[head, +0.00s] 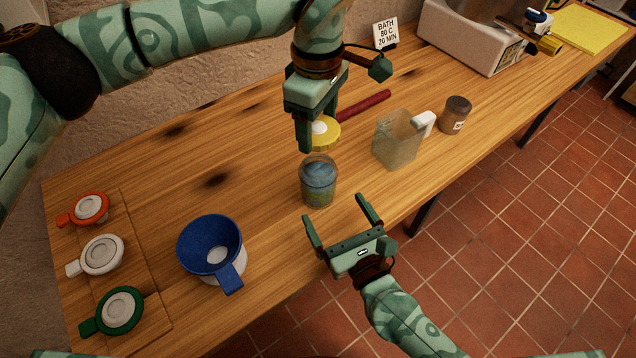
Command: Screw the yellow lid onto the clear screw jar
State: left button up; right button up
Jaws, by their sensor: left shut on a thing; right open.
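The clear screw jar (319,184) stands upright on the wooden table, with bluish-green contents inside. The yellow lid (326,138) is held by my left gripper (310,140), which is shut on it above and slightly behind the jar's mouth; the lid and jar look apart. The gripper's fingers hide part of the lid. My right gripper (342,222) is open and empty, close in front of the jar with its fingers pointing toward it.
A blue funnel (209,243) stands left of the jar. A clear pitcher (397,140) and a brown jar (455,115) stand to the right. A dark red rod (364,106) lies behind. Orange (91,208), white (101,255) and green (120,310) lidded items sit at far left.

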jog(key=x, duration=0.9)
jog(key=shift+w, duration=0.15)
pick_arm(q)
jog(key=shift+f, duration=0.1)
pick_arm(e)
jog(key=c, duration=1.4)
pick_arm(q)
send_over(318, 155)
jog(key=s, duration=0.3)
jog(key=shift+w+f, duration=0.15)
jog(key=shift+f, duration=2.25)
pick_arm(e)
jog(key=shift+c, duration=0.2)
pick_arm(q)
jog(key=shift+f, duration=0.1)
jog(key=shift+f, duration=0.75)
jog(key=shift+f, duration=0.6)
pick_arm(e)
jog(key=shift+f, duration=0.1)
